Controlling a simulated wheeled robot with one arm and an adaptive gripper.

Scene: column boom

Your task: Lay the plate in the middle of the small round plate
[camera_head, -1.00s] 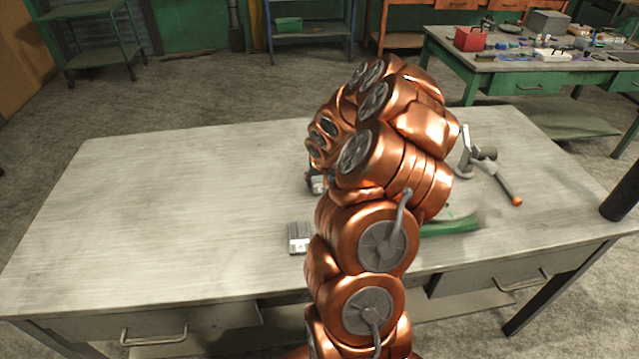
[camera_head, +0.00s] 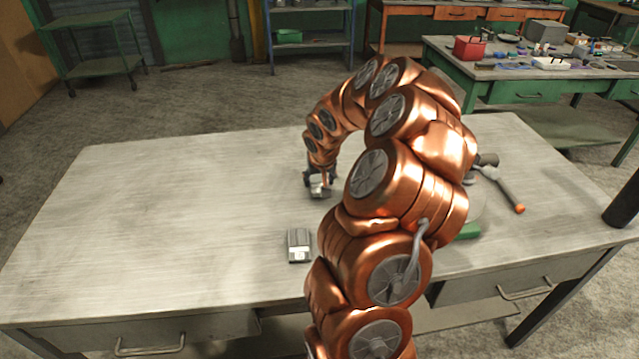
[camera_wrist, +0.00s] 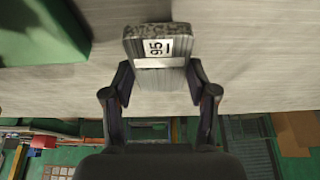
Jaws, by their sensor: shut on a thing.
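My gripper (camera_wrist: 160,84) is shut on a small grey metal plate (camera_wrist: 160,48) with a dark speckled end and a white label reading 95. In the head view, my gripper (camera_head: 320,178) with the grey piece (camera_head: 320,189) is over the table's middle, left of my arm. I cannot tell its exact height above the table. A pale round plate (camera_head: 475,203) shows only in part behind my arm at the right, with a green edge (camera_head: 469,231) below it. The gripper is well to the left of it. The round plate's middle is hidden.
A second grey block (camera_head: 299,246) lies on the table (camera_head: 170,215), nearer than the gripper. A hammer (camera_head: 508,190) with an orange-tipped handle lies at the right. A green object (camera_wrist: 38,32) shows at the wrist view's upper left. The table's left half is clear.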

